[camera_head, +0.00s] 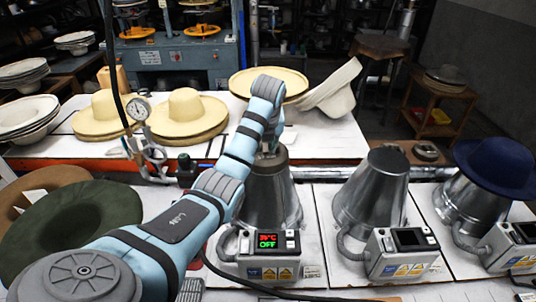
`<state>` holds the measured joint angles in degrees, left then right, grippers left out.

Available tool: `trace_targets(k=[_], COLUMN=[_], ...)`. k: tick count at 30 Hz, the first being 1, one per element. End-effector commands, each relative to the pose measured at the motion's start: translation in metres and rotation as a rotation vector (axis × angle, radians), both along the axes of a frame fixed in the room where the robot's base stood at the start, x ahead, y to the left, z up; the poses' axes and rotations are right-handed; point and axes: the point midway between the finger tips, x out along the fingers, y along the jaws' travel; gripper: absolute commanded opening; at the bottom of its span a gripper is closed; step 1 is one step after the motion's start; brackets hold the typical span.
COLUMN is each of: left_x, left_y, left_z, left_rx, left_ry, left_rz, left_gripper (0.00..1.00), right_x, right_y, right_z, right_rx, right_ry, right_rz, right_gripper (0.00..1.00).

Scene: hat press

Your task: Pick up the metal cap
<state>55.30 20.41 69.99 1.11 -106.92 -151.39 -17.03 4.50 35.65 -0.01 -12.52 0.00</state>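A metal cap (274,161) with a dark grey top sits on the left metal cone (273,197), behind the control box reading "OFF". My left arm reaches across from the lower left and bends down over this cone. My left gripper (269,148) is at the top of the cap, and the arm hides most of it. I cannot tell whether its fingers are open or shut, or whether they grip the cap. My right gripper is out of view.
A second metal cone (371,194) with a dark top stands to the right, and a third carries a navy hat (496,166). Control boxes (401,251) stand before the cones. Straw hats (187,113) lie on the white table behind. A green felt hat (75,222) is at the left.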

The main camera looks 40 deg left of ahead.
Motion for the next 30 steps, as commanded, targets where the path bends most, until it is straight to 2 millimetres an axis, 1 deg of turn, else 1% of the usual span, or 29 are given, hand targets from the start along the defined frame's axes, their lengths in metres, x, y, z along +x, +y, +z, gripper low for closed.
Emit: trace_targets(k=[1,3,9,10,14,15,30], left_x=[0.000,0.001,0.001,0.001,0.002,0.002,0.003], left_y=[0.003,0.006,0.007,0.007,0.007,0.007,0.007], left_z=[-0.009,-0.017,-0.019,-0.019,-0.019,-0.019,-0.017], left_rx=[0.000,0.000,0.000,0.000,0.001,0.001,0.002], left_ry=[0.004,0.003,-0.001,-0.001,-0.001,-0.001,-0.005], left_rz=[0.002,0.004,0.004,0.004,0.003,0.003,0.003], left_gripper=[0.25,0.25,0.25,0.23,0.02,0.00,0.00], right_x=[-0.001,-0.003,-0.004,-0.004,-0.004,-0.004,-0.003], right_y=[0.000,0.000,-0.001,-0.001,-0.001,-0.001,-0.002], right_z=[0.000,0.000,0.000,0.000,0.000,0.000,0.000], right_rx=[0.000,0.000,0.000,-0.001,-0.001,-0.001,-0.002], right_ry=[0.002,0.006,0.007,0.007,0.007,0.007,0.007], right_rz=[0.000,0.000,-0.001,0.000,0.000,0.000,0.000], right_gripper=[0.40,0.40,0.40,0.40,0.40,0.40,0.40])
